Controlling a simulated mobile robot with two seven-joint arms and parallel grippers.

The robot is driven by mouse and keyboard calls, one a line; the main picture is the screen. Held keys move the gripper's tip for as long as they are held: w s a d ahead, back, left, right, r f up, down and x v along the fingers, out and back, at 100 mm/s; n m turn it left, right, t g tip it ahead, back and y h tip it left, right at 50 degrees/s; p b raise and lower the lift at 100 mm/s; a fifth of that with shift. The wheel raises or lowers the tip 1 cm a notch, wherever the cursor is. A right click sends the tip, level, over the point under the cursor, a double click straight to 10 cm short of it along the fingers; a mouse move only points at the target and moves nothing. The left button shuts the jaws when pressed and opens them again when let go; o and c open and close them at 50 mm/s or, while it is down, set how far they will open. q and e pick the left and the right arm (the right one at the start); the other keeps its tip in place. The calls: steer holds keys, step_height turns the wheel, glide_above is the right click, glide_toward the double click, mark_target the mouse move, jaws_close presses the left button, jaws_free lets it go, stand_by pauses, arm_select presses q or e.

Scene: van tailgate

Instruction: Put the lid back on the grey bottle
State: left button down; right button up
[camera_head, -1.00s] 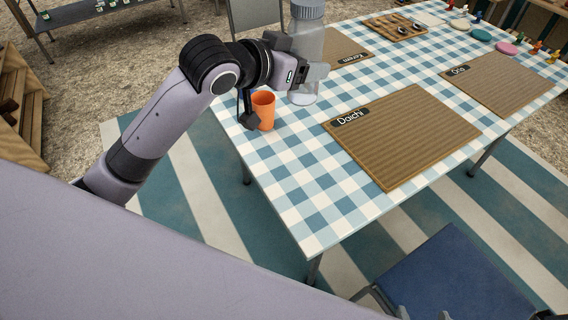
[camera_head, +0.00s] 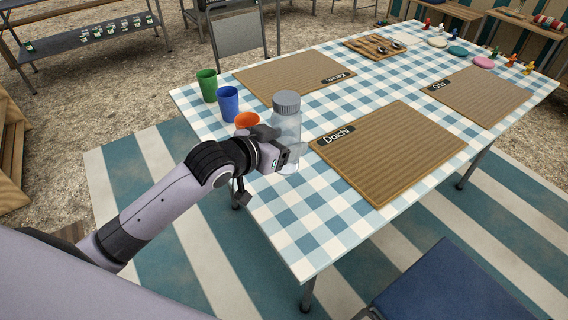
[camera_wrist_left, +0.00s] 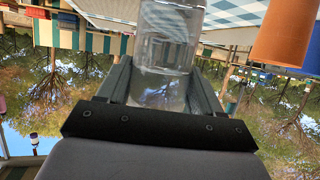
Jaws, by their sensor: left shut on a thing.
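The grey bottle (camera_head: 287,128) is see-through, stands upright and has a ridged grey lid (camera_head: 286,101) on its top. I cannot tell whether the lid is fully seated. My left gripper (camera_head: 281,152) is shut on the lower part of the bottle from the left side. In the left wrist view, the clear bottle (camera_wrist_left: 168,50) sits between the two fingers (camera_wrist_left: 160,95), and its lid is out of view. The bottle is over the table's near left part, right of the orange cup; I cannot tell if its base touches the cloth. My right gripper is not in view.
The orange cup (camera_head: 247,119) is close behind my left gripper, with blue (camera_head: 228,103) and green (camera_head: 208,85) cups farther back. The Daichi mat (camera_head: 390,150) lies right of the bottle on the checked table (camera_head: 308,235). The near table corner is clear.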

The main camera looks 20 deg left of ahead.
arm_select(q)
steer(key=shift+f, duration=0.65)
step_height(320, 180, down, 4)
steer(key=shift+f+b, duration=0.1)
steer(key=shift+b, duration=0.3)
steer(key=shift+f, duration=0.15)
steer(key=shift+c, duration=0.8)
jaws_free()
steer(key=shift+f, duration=0.1)
